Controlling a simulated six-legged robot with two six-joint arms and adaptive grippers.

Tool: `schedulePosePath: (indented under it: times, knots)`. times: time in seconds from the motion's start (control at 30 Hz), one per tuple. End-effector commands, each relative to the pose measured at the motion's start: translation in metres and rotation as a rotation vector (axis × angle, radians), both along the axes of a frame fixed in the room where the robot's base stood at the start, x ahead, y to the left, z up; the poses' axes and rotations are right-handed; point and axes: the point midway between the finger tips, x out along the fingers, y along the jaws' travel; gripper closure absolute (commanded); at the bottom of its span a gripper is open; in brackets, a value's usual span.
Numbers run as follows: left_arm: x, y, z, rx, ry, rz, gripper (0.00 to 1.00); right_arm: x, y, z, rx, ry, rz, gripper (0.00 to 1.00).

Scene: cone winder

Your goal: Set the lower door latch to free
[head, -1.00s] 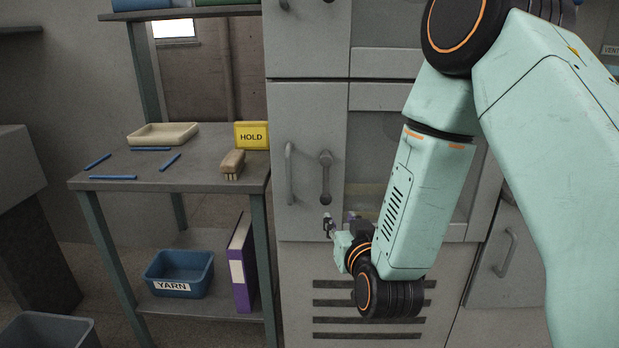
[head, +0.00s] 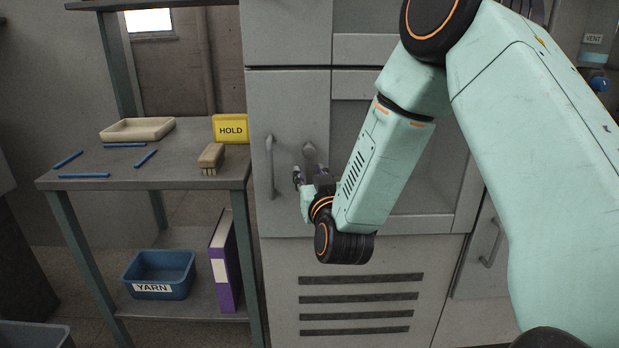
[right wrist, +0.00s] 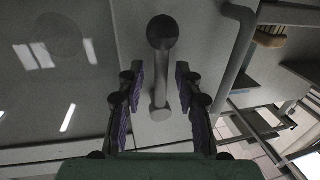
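The lower door latch (head: 309,151) is a grey lever on the lower cabinet door (head: 290,105), right of the door's bar handle (head: 270,167). Its round upper end shows in the head view; my gripper hides its lower part. In the right wrist view the latch (right wrist: 161,62) runs from a dark round knob to a smaller rounded end, between my fingers. My right gripper (head: 310,179) is open at the latch, with purple-padded fingers (right wrist: 159,86) on either side. A gap shows on both sides, so it is not gripped. My left gripper is not in view.
The bar handle (right wrist: 236,55) stands close beside the fingers in the wrist view. A table (head: 185,172) on the left holds a yellow HOLD sign (head: 230,129), a brush (head: 211,157), a tray (head: 137,130) and blue sticks. Vent slots (head: 360,297) lie below the door.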

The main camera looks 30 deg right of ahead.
Motion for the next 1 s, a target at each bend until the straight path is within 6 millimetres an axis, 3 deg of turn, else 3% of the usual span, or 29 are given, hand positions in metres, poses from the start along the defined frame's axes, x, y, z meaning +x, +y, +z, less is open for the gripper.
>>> schedulePosePath:
  times: [0.33, 0.73, 1.0]
  knots:
    - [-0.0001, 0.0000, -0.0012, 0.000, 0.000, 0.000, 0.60, 0.0082, -0.0022, 0.0003, 0.000, 0.000, 0.003, 0.65]
    - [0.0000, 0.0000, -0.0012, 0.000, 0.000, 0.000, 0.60, 0.0078, -0.0019, 0.0002, 0.000, 0.001, 0.003, 0.98]
    - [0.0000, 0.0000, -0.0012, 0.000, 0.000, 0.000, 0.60, 0.0078, -0.0019, 0.0003, 0.000, 0.000, 0.003, 1.00]
